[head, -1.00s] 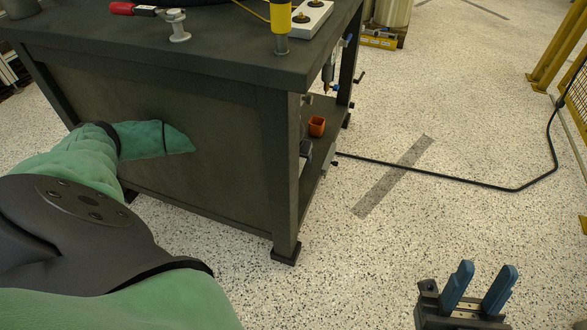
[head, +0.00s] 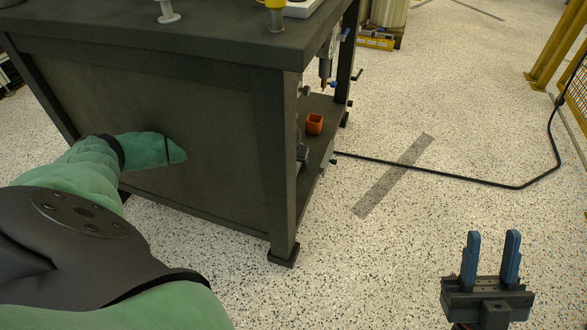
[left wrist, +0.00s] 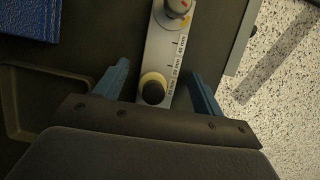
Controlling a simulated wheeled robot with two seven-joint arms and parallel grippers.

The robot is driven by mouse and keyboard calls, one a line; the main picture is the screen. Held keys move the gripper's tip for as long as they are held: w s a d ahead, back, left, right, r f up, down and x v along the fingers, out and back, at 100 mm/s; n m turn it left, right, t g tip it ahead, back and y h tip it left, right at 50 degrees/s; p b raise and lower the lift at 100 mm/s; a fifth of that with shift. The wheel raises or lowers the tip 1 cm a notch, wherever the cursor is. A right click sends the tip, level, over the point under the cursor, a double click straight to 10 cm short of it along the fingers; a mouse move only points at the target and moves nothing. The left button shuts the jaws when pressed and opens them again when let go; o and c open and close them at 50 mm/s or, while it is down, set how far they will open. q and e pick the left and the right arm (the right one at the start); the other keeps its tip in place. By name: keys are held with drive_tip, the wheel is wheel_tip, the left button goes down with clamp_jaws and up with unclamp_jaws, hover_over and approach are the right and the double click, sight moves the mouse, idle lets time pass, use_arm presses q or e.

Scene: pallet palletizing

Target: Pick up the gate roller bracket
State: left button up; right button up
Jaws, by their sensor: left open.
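I cannot tell for sure which part is the gate roller bracket. On the dark workbench (head: 150,45), the head view shows a pale grey spool-like piece (head: 168,12) and a yellow-topped grey piece (head: 276,14), both cut by the top edge. In the left wrist view my left gripper (left wrist: 158,72) is open. A pale strip with printed labels (left wrist: 175,55) and a round dark knob (left wrist: 153,89) lies between and beyond its fingers; contact cannot be judged. My right gripper (head: 492,237) is open and empty, upright above the floor, away from the bench.
An orange cup (head: 314,124) stands on the bench's lower shelf. A black cable (head: 440,177) runs across the speckled floor to a yellow fence (head: 556,45). The left wrist view shows a blue block (left wrist: 30,18) at upper left. The floor right of the bench is mostly clear.

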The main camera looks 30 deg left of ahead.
use_arm(q)
drive_tip(key=shift+c, duration=0.4)
drive_tip(key=c, duration=1.2)
drive_tip(key=shift+r, duration=0.1)
